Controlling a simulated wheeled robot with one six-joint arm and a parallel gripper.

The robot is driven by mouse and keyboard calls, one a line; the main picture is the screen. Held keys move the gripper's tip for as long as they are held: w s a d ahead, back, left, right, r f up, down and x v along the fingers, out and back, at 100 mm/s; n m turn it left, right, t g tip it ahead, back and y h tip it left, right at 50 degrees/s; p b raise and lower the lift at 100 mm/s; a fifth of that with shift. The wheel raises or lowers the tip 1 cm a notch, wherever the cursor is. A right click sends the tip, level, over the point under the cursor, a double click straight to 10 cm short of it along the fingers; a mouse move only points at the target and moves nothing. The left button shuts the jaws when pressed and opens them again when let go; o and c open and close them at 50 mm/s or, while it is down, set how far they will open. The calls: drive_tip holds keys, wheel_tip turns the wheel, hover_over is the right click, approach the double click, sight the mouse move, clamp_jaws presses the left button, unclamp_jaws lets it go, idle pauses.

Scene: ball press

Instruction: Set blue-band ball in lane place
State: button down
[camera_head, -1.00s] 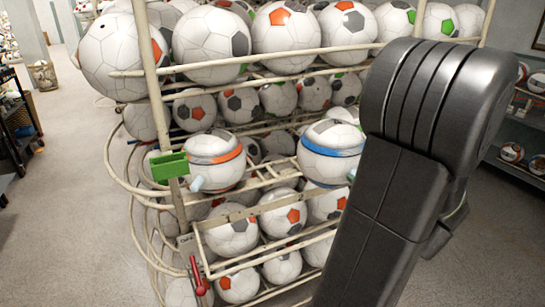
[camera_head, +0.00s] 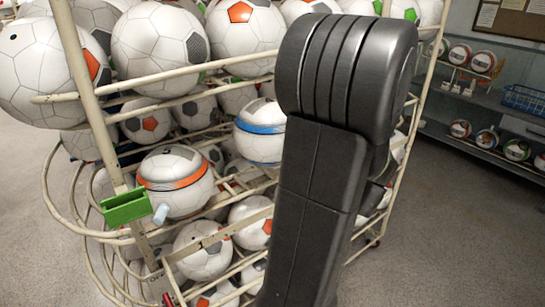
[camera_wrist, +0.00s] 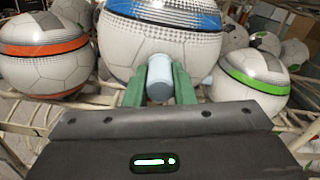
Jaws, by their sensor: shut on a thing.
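The blue-band ball (camera_head: 260,132) is in the rack's middle level, partly hidden by my arm in the head view. It fills the top centre of the wrist view (camera_wrist: 165,28). A pale blue cylindrical handle (camera_wrist: 160,77) sticks out of its front. My gripper (camera_wrist: 160,84) has green fingers shut on this handle, one on each side. My gripper is hidden behind my arm in the head view. The orange-band ball (camera_head: 176,181) sits to the left with its own pale handle. A green-band ball (camera_wrist: 252,72) is to the right in the wrist view.
The cream tube rack (camera_head: 85,110) holds many plain balls above and below. A green bracket (camera_head: 125,207) sticks out at its left post. Shelves with balls (camera_head: 480,110) stand at the right. Grey floor (camera_head: 450,240) is open right of the rack.

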sight(275, 137)
drive_tip(key=p+x, duration=0.1)
drive_tip(key=x, duration=0.9)
drive_tip(key=shift+r+p, duration=0.15)
drive_tip(key=shift+p, duration=0.25)
drive_tip(key=shift+w+a+f, duration=0.15)
drive_tip(key=shift+w+f, duration=0.05)
drive_tip(key=shift+f, duration=0.9)
drive_tip(key=shift+f+p, duration=0.35)
drive_tip(key=shift+f, duration=1.9)
drive_tip(key=shift+w+f, duration=0.1)
drive_tip(key=shift+f, duration=0.15)
